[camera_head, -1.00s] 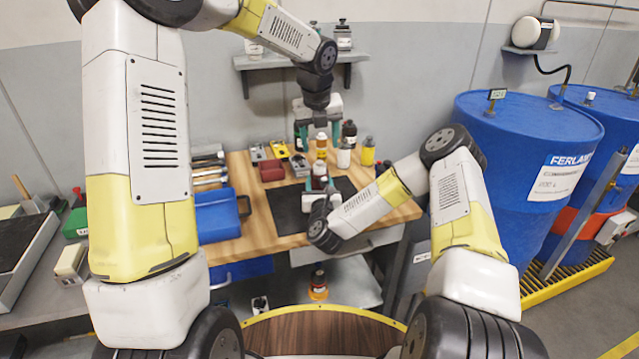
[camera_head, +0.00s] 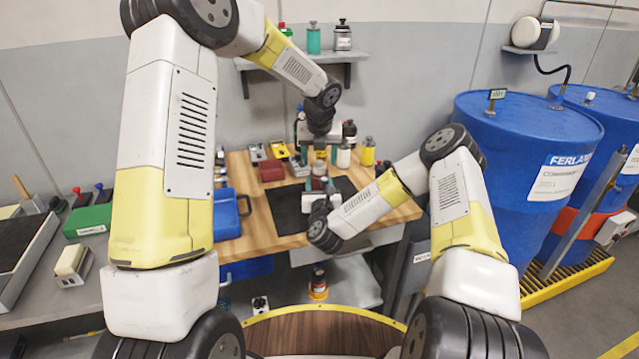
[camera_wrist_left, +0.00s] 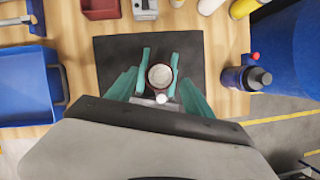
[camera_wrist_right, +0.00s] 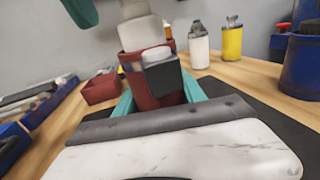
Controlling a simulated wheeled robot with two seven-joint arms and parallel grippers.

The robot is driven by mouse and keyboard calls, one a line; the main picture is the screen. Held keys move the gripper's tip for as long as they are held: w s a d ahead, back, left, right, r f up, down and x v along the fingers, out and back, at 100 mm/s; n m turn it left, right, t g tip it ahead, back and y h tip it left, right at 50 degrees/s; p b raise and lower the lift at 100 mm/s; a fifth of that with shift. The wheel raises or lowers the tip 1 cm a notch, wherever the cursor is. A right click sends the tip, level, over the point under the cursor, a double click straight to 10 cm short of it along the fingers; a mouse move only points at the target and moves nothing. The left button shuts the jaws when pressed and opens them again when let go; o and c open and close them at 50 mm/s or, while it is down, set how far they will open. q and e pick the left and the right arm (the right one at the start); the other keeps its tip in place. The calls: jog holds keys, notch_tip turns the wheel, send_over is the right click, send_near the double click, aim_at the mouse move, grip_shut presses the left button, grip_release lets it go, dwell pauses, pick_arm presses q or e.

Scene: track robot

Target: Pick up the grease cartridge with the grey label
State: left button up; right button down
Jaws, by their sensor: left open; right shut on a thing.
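My right gripper (camera_wrist_right: 160,100) is shut on a dark red container with a white top (camera_wrist_right: 150,88), held upright above the black mat. A small dark grey block with a white top sits against its front. I cannot make out a grey label on it, so I cannot tell if it is the grease cartridge. In the left wrist view the container shows from above as a round white top (camera_wrist_left: 160,76). My left gripper (camera_wrist_left: 160,58) is open, its teal fingers on either side of that top. I cannot tell whether they touch it.
A white bottle (camera_head: 343,156) and a yellow bottle (camera_head: 367,153) stand behind on the wooden bench. A blue bin (camera_head: 226,215) and a red bin (camera_head: 271,171) are to the left. A wall shelf (camera_head: 300,62) holds bottles. Blue drums (camera_head: 525,150) stand right.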

pick_arm(q)
jog(key=shift+x, duration=0.9)
grip_shut()
notch_tip(320, 180, up, 18)
pick_arm(e)
jog(key=c, duration=0.6)
grip_release()
